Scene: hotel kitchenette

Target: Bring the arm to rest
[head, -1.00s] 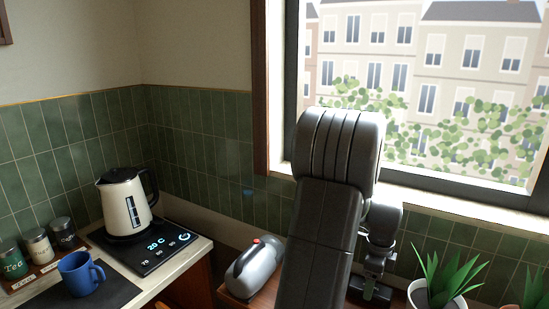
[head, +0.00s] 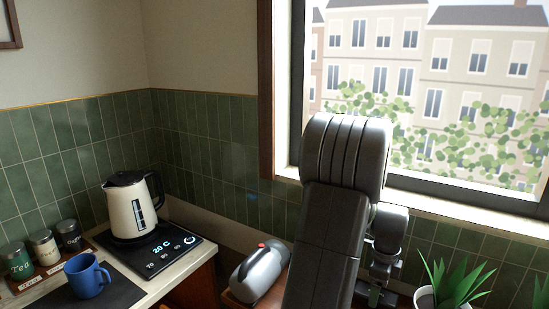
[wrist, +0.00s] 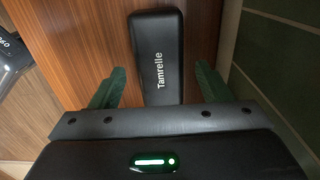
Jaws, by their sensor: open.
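My arm rises in front of the window in the head view, with my gripper (head: 374,296) low behind it and mostly hidden there. In the wrist view my gripper (wrist: 158,88) is open, its two green fingers apart. A black case (wrist: 158,60) marked "Tamrelle" lies on the wooden surface (wrist: 80,40) beyond and between the fingers. The fingers do not visibly grip it; I cannot tell the exact gap.
A cream kettle (head: 131,212) stands on a black heating plate (head: 173,262) at left. A blue mug (head: 86,276) and several canisters (head: 43,247) are nearby. A grey rounded vessel (head: 262,272) with a red button is left of my arm; a potted plant (head: 455,285) is right.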

